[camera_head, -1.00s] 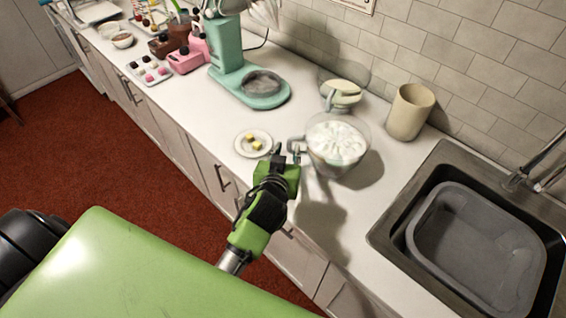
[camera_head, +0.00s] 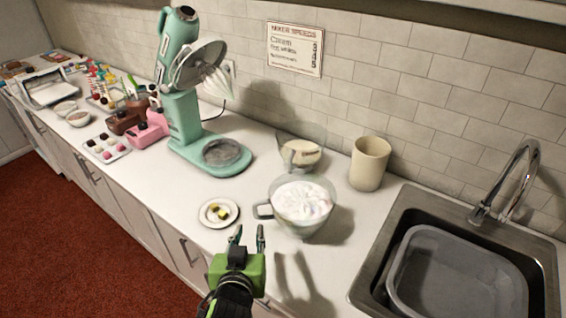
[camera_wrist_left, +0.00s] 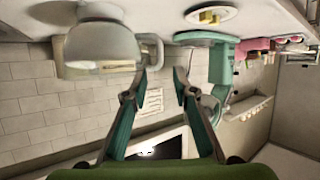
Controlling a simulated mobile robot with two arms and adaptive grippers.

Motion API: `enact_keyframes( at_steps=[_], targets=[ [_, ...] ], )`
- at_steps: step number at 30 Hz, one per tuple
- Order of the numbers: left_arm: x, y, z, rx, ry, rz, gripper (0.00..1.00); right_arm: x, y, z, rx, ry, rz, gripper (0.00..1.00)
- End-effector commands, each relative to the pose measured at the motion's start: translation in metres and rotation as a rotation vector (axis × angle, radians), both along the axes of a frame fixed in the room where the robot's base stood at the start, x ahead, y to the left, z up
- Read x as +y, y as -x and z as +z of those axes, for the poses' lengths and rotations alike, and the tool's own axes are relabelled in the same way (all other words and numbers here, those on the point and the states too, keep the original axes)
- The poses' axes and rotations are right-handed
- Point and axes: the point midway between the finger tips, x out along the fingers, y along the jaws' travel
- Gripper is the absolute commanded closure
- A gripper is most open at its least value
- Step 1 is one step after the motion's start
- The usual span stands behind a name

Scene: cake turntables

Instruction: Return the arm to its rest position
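My left gripper (camera_head: 247,238) is in the head view near the counter's front edge, its two fingers apart and empty, pointing away from me. It stands just short of the glass bowl (camera_head: 301,212) of white cream, apart from its handle. In the left wrist view, which is upside down, the open fingers (camera_wrist_left: 164,82) have nothing between them, and the bowl (camera_wrist_left: 100,48) and its handle are at upper left. My right gripper is not in view.
A small plate (camera_head: 204,215) with yellow pieces lies left of the bowl. A mint stand mixer (camera_head: 183,120), a second glass bowl (camera_head: 300,150), a beige cup (camera_head: 369,163) and a sink with a grey tub (camera_head: 455,275) are around. The counter (camera_head: 160,190) is bare at left front.

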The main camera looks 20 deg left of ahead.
Motion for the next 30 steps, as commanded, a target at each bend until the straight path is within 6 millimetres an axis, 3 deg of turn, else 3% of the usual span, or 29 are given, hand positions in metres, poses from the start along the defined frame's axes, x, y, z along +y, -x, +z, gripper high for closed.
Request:
enact_keyframes(
  at_steps=[4,7,12,15,22,23,30],
  targets=[
    [0.003,0.005,-0.008,0.032,-0.002,0.0,0.74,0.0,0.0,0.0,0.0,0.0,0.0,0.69],
    [0.011,0.025,-0.033,0.146,-0.005,-0.014,0.74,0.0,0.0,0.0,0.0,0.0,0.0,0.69],
    [0.019,0.086,-0.086,0.441,-0.012,-0.1,0.74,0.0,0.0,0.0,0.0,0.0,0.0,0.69],
    [0.018,0.122,-0.107,0.59,-0.015,-0.175,0.74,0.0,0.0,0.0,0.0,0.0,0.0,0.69],
    [0.011,0.202,-0.131,0.872,-0.023,-0.372,0.74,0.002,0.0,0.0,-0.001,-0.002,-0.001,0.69],
    [0.009,0.207,-0.137,0.894,-0.024,-0.392,0.74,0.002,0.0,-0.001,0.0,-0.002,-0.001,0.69],
    [0.006,0.191,-0.214,0.913,-0.017,-0.384,0.74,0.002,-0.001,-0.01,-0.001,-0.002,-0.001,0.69]
  ],
)
